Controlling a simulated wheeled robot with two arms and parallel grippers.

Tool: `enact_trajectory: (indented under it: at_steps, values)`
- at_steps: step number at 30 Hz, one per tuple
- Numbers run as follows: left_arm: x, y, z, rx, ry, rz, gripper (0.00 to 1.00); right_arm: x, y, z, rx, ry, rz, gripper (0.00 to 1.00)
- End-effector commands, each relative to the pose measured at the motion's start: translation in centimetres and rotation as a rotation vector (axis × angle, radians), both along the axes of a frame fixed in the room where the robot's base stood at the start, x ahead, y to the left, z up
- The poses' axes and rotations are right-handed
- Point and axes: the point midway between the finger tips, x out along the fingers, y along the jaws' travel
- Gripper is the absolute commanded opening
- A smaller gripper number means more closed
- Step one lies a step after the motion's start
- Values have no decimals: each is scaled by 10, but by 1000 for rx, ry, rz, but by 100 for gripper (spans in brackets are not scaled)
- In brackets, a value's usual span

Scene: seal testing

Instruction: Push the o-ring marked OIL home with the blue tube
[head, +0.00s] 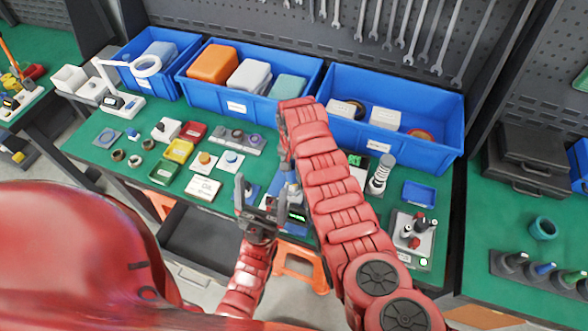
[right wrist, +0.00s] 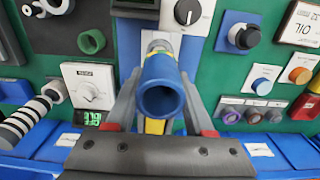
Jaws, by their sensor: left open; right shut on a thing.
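The blue tube (right wrist: 163,70) is in my right gripper (right wrist: 160,80), with its hollow near end facing the camera in the right wrist view. The gripper is shut on it, one finger on each side. The tube's far end meets or covers a pale metallic part (right wrist: 160,46); I cannot tell whether they touch. In the head view my right arm largely hides the tube and gripper. My left gripper (head: 261,212) is open and empty, beside the right gripper at the table's front edge.
Three blue bins (head: 350,132) line the back of the green table (head: 120,150). Yellow, red and green trays and a grey strip with several rings (head: 236,140) lie on the left. A display with a dial (right wrist: 90,92) and a green ring (right wrist: 91,41) show near the tube.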

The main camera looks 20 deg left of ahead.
Motion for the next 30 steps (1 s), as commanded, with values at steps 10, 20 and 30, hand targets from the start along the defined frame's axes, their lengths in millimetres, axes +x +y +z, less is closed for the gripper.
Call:
enact_trajectory:
  at_steps: [10, 20, 30]
  values:
    - [0, 0, -6, 0, 0, 0, 89, 0, 0, -8, 0, 0, 0, 0]
    - [0, 0, -11, 0, 0, 0, 89, 0, 0, -15, 0, 1, 0, 0]
    - [0, 0, -17, 0, 0, 0, 89, -1, 0, -22, -1, 2, 0, 0]
